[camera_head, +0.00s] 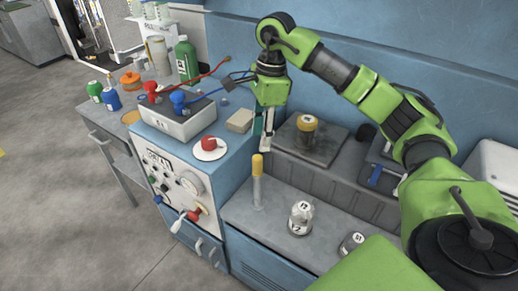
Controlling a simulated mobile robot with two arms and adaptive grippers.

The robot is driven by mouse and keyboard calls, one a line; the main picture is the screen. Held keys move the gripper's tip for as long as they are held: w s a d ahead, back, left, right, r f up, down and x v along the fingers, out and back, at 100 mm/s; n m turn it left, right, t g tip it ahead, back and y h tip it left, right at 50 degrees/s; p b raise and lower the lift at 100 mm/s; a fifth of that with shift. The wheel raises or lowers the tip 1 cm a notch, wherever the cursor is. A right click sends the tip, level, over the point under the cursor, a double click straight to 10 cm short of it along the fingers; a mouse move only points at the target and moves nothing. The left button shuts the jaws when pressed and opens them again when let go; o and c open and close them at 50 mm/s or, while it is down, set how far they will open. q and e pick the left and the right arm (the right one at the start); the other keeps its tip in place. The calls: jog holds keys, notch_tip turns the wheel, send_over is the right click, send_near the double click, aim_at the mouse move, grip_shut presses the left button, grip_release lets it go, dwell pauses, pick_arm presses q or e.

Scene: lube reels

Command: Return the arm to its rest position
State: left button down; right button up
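My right arm (380,105) comes in from the right, bends at an elbow at the top and hangs its wrist down. My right gripper (265,142) points down over the workbench, just behind and above a clear tube with a yellow top (257,180). Its pale fingers are seen nearly edge-on, so the gap between them is unclear. I see no object held in it. My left gripper is not in view.
A grey box with red and blue knobs (180,122) and a red-topped item on a white disc (209,148) sit left of the gripper. Weights (300,217) stand on the lower bench (275,232). A yellow-topped jar (306,131) stands behind. Open floor lies left.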

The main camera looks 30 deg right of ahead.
jog(key=shift+d+r, duration=0.2)
jog(key=shift+r, duration=1.4)
